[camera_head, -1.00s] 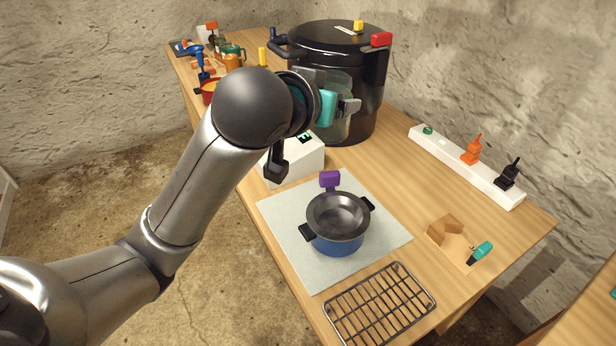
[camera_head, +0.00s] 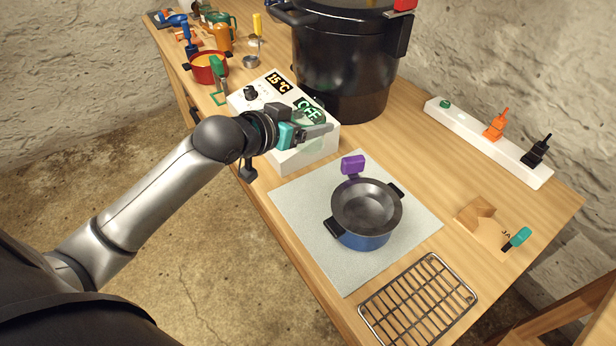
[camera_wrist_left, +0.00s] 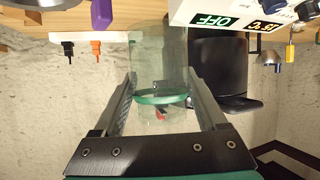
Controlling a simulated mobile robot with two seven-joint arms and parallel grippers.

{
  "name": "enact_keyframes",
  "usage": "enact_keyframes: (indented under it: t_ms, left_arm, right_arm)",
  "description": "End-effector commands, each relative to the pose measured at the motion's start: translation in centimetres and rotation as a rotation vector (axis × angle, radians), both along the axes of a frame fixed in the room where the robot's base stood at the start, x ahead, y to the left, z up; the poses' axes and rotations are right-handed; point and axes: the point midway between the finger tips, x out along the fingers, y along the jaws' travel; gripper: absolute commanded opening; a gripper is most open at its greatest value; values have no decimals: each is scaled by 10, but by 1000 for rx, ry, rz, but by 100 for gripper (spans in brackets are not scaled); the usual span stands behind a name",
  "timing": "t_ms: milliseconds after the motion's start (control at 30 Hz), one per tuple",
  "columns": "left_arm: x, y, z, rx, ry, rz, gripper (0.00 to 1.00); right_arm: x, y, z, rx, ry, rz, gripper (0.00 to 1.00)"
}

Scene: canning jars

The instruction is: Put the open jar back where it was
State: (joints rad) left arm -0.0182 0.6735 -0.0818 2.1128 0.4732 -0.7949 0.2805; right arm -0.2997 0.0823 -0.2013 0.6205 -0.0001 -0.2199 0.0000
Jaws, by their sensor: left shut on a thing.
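My left gripper (camera_head: 302,135) is shut on a clear glass jar (camera_head: 311,117), held in front of the white control box (camera_head: 312,158) in the head view. The jar is hard to make out there against the box. In the left wrist view the jar (camera_wrist_left: 158,58) stands between the two fingers, with a green-tinted glass ring (camera_wrist_left: 160,97) and no lid visible on it. That view appears upside down. The jar looks held above the table, but its clearance cannot be told. My right gripper is not in view.
A big black canner (camera_head: 345,65) stands behind the box. A blue pot (camera_head: 365,238) sits on a pale mat (camera_head: 300,215), beside a purple-handled thing (camera_head: 353,165). A wire rack (camera_head: 418,302), wooden block (camera_head: 474,214) and teal-handled tool (camera_head: 518,238) lie nearer right.

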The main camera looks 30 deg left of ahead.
Motion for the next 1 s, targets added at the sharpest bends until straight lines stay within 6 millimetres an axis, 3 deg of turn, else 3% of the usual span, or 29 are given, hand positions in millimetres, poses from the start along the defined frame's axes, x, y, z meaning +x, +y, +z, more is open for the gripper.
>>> enact_keyframes:
  t_ms: [33, 100, 300, 567, 833, 1000]
  left_arm:
    - [0, 0, -19, -1, 2, 1, 0]
    - [-1, 0, -38, -2, 3, 1, 0]
    - [0, 0, -83, -1, 0, 2, 0]
    - [0, 0, -103, 0, -3, 0, 0]
    - [0, 0, -140, 1, -2, 1, 0]
    - [0, 0, -141, 2, -3, 0, 0]
  right_arm:
    - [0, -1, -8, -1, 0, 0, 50]
    - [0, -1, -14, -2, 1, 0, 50]
    - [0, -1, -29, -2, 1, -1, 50]
    - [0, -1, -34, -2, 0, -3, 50]
    - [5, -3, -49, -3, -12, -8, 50]
    - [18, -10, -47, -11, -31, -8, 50]
